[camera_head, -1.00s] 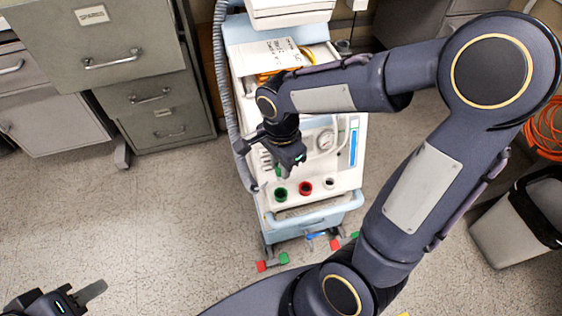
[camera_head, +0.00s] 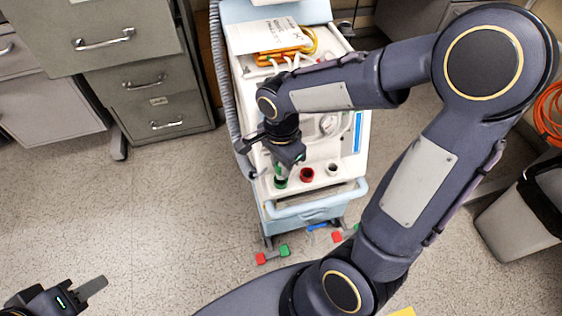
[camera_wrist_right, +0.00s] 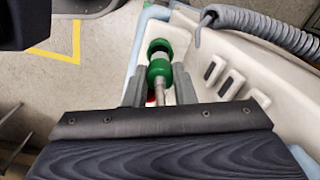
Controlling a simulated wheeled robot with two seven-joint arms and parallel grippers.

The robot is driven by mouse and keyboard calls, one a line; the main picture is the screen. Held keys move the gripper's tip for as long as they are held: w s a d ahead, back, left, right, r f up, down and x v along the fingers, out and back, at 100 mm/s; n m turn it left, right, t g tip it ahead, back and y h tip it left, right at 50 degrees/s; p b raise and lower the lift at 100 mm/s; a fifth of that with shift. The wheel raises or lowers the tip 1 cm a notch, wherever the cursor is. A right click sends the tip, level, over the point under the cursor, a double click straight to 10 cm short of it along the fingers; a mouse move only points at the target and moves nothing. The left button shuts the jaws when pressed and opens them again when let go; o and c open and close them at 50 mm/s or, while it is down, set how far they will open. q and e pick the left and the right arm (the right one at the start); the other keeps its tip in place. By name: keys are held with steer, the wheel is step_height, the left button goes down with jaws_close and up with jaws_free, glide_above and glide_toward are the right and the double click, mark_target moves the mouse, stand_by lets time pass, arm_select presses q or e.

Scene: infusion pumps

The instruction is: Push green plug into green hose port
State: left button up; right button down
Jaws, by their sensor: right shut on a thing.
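The green plug (camera_wrist_right: 160,72) has a green collar, a pale tip and a metal stem. My right gripper (camera_wrist_right: 159,82) is shut on it. The green hose port (camera_wrist_right: 159,46) lies just beyond the pale tip, roughly in line with it. I cannot tell whether the tip touches or enters the port. In the head view, my right gripper (camera_head: 285,163) is directly above the green hose port (camera_head: 280,183) on the pump's white front panel. My left gripper (camera_head: 82,292) is at the lower left, far from the pump; its opening is unclear.
A red port (camera_head: 307,174) and a pale port (camera_head: 333,169) sit right of the green one. A grey corrugated hose (camera_head: 222,75) runs down the pump's left side. Filing cabinets (camera_head: 150,90) stand left and a bin (camera_head: 515,220) right. The floor at left is clear.

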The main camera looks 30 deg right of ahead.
steer(key=shift+f+b, duration=1.35)
steer(key=shift+f, duration=0.3)
steer(key=c, duration=1.1)
jaws_free()
steer(key=shift+r, duration=0.1)
step_height(320, 180, up, 8)
steer(key=p, duration=0.3)
